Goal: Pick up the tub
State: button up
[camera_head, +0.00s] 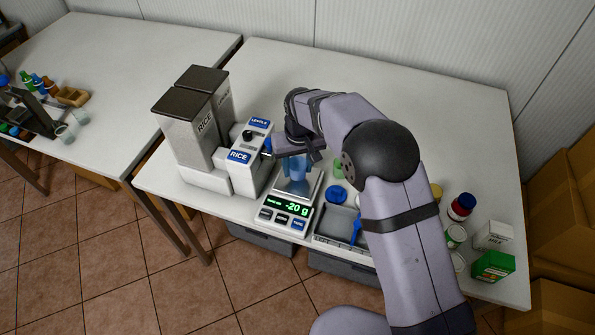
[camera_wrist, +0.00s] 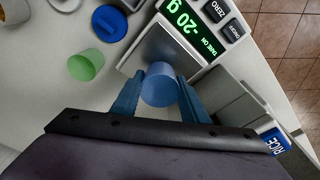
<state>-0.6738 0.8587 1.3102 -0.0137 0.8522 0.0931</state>
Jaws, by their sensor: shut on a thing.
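The blue tub (camera_wrist: 160,86) is between the two blue fingers of my gripper (camera_wrist: 160,92) in the wrist view, and the gripper is shut on it. In the head view my gripper (camera_head: 292,166) is over the pan of the scale (camera_head: 286,212), and the fingers and arm hide most of the tub. The scale's display reads -20 g. I cannot tell exactly how far the tub is above the pan.
Rice and lentil dispensers (camera_head: 207,135) stand left of the scale. A blue lid (camera_head: 335,194), a green cup (camera_wrist: 87,65) and a grey tray (camera_head: 338,222) lie nearby. Cans and cartons (camera_head: 493,265) stand at the right front. The back of the table (camera_head: 440,100) is clear.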

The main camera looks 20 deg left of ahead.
notch_tip(320, 180, up, 8)
jog(key=b, duration=0.2)
jog(key=w+d+m+p, duration=0.2)
jog(key=w+d+p, duration=0.15)
jog(key=d, duration=0.35)
jog(key=w+d+f+m+p, duration=0.2)
jog(key=w+d+f, duration=0.1)
jog(key=d, duration=0.3)
jog(key=w+d+f+m+p, duration=0.1)
jog(key=w+d+f+m, duration=0.1)
jog(key=d, duration=0.4)
jog(key=shift+w+d+f+m+h+p, duration=0.35)
jog(key=shift+w+d+f+m+h, duration=0.05)
jog(key=shift+w+f, duration=0.4)
jog(key=shift+f+b, duration=2.3)
jog(key=shift+f, duration=1.2)
jog(key=shift+f+b, duration=0.3)
jog(key=shift+f, duration=0.15)
